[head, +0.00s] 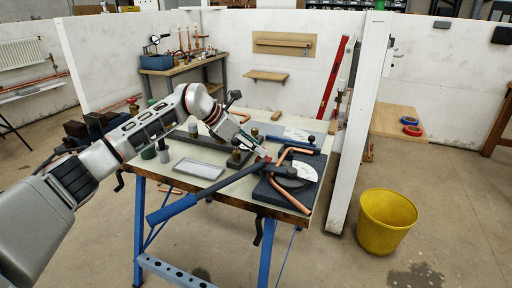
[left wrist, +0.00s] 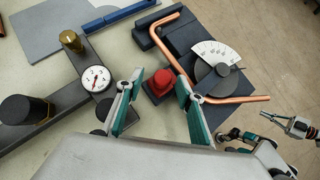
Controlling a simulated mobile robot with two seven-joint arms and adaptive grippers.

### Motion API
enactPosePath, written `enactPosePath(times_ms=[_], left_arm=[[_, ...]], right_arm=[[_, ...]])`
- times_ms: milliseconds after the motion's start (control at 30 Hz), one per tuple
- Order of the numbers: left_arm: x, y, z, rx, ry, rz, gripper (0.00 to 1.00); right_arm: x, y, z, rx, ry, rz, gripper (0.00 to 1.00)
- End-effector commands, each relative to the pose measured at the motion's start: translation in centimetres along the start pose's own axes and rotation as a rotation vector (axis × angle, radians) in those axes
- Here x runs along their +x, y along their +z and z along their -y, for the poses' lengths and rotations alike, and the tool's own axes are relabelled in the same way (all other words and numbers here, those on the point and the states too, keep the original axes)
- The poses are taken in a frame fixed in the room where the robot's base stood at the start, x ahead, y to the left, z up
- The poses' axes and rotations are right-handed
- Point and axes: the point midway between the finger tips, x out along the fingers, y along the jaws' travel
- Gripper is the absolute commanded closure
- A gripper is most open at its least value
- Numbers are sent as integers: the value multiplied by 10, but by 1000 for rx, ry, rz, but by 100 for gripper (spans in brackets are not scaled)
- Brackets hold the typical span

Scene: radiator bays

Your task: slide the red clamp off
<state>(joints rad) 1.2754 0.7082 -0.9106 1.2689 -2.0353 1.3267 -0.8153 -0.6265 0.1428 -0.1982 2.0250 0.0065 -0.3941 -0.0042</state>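The red clamp (left wrist: 162,83) is a small red block on the dark pipe bender (head: 272,193), beside the bent copper pipe (left wrist: 176,56). In the head view the red clamp (head: 263,158) is partly hidden by my gripper. My left gripper (head: 250,145) reaches down over the bench to the clamp. In the left wrist view its two green-padded fingers stand apart, one on each side of the clamp, with gaps visible. My right gripper (left wrist: 240,136) seems to show small at the lower right of the left wrist view; its finger opening is unclear.
The bender's blue-gripped handle (head: 172,208) sticks out over the bench's front edge. A dial gauge (left wrist: 95,79) and brass fittings stand left of the clamp. A grey tray (head: 198,168) lies on the bench (head: 228,193). A yellow bucket (head: 385,220) stands on the floor at right.

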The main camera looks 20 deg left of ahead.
Motion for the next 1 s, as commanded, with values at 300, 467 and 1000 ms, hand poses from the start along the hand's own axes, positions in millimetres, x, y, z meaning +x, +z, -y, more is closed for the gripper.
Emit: enactPosePath(times_ms=[300, 467, 1000], left_arm=[[-62, 0, -2, 1, 6, 1, 63], [-90, 0, -1, 1, 5, 1, 63], [-114, 0, -1, 0, 3, 0, 63]], right_arm=[[0, 1, 1, 2, 0, 2, 100], [0, 1, 1, 2, 0, 2, 100], [0, 1, 1, 2, 0, 2, 100]])
